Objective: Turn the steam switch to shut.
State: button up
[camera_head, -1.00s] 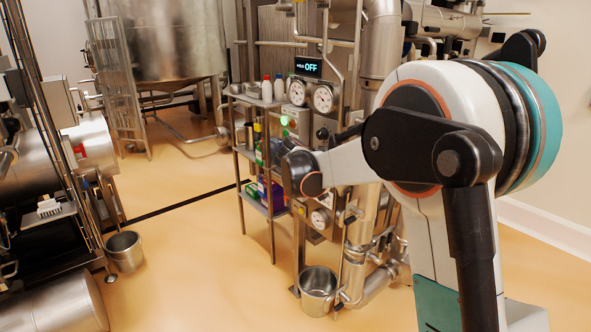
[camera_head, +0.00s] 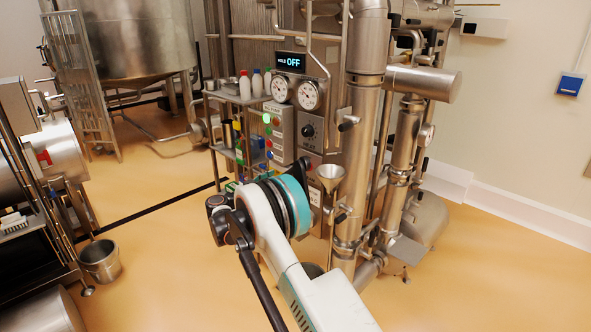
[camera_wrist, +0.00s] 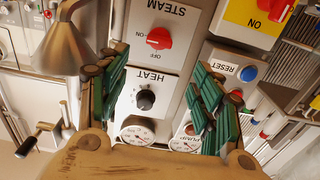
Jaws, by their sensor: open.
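The steam switch (camera_wrist: 158,38) is a red knob on a white plate marked STEAM, upside down in the wrist view. ON and OFF are printed beside it. Its grip seems to lie toward ON, but its exact angle is hard to tell. My gripper (camera_wrist: 155,76) is open and empty, with its green-padded fingers on either side of the HEAT plate. The steam switch is above the space between the fingertips, apart from them.
The black HEAT knob (camera_wrist: 146,98) sits between my fingers in the picture. A blue RESET button (camera_wrist: 249,74) and another red switch (camera_wrist: 276,9) are at right. A metal funnel (camera_head: 330,176) stands near the panel. The display (camera_head: 289,63) reads OFF. Open floor is at right.

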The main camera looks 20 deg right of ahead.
aim_at(303, 169)
jog(key=b+x, duration=0.4)
jog(key=x, duration=0.8)
jog(key=shift+d+f, duration=0.1)
jog(key=shift+f, duration=0.05)
jog(key=shift+x, duration=0.75)
jog(key=c, duration=1.1)
